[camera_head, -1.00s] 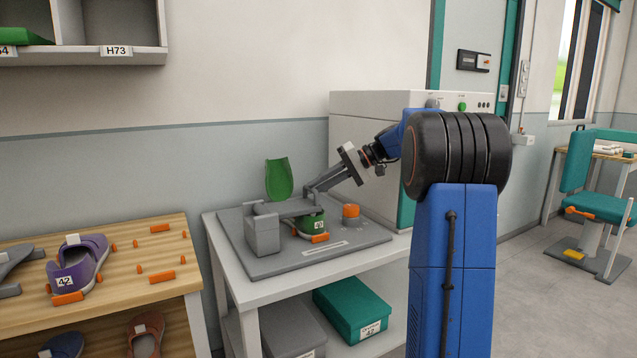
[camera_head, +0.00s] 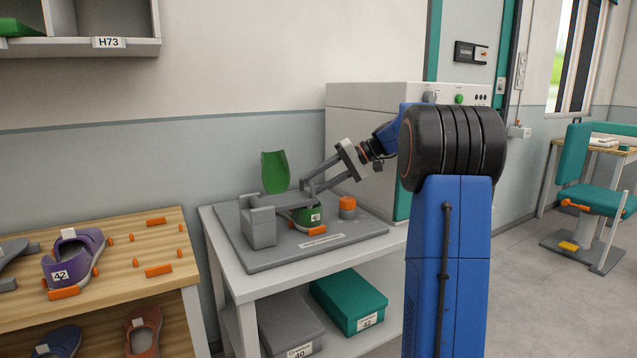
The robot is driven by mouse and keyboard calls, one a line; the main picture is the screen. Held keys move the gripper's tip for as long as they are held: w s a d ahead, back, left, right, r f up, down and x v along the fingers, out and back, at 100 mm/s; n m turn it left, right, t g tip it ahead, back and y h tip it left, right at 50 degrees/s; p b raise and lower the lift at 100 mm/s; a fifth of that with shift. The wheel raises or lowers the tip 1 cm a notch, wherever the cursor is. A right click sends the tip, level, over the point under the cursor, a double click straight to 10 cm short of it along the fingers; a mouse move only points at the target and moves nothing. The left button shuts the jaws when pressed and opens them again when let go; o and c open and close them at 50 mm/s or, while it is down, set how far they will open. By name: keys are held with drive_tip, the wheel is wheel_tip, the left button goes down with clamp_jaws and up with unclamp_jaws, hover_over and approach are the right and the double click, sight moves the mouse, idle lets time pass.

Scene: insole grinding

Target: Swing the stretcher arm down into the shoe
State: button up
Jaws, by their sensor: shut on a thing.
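The stretcher is a grey block (camera_head: 258,224) on a grey base plate (camera_head: 285,256), with a flat grey stretcher arm (camera_head: 284,199) reaching right from its top. The stretcher arm looks about level, over the opening of a green shoe (camera_head: 301,216) with a white number tag. My gripper (camera_head: 308,188) comes down from the upper right and is shut on the free end of the stretcher arm. The fingers and arm end overlap, so the exact contact is hidden. How deep the arm sits in the shoe cannot be told.
A green insole (camera_head: 275,172) stands upright behind the stretcher arm. An orange knob (camera_head: 347,207) stands right of the shoe, and an orange block (camera_head: 317,230) lies before it. A large white machine (camera_head: 360,115) rises behind. A wooden table (camera_head: 125,270) with a purple shoe (camera_head: 72,262) is at left.

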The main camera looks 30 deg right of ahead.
wheel_tip(320, 180, up, 10)
idle(0.5)
idle(0.3)
drive_tip(key=s+a+f+g+h, duration=0.1)
drive_tip(key=s+a+f+h, duration=0.3)
drive_tip(key=s+a, duration=0.5)
drive_tip(key=s+a+f+g+h, duration=0.1)
drive_tip(key=s+a+f, duration=0.65)
drive_tip(key=s, duration=0.35)
drive_tip(key=s+f+n+h, duration=0.1)
drive_tip(key=s+f+h, duration=0.1)
drive_tip(key=s+f, duration=0.6)
drive_tip(key=s+a+f+n+t+h, duration=0.1)
drive_tip(key=s+f+h, duration=0.2)
drive_tip(key=s+f, duration=0.6)
drive_tip(key=s, duration=0.4)
drive_tip(key=shift+s+f+n+t+h, duration=0.3)
drive_tip(key=shift+s, duration=0.05)
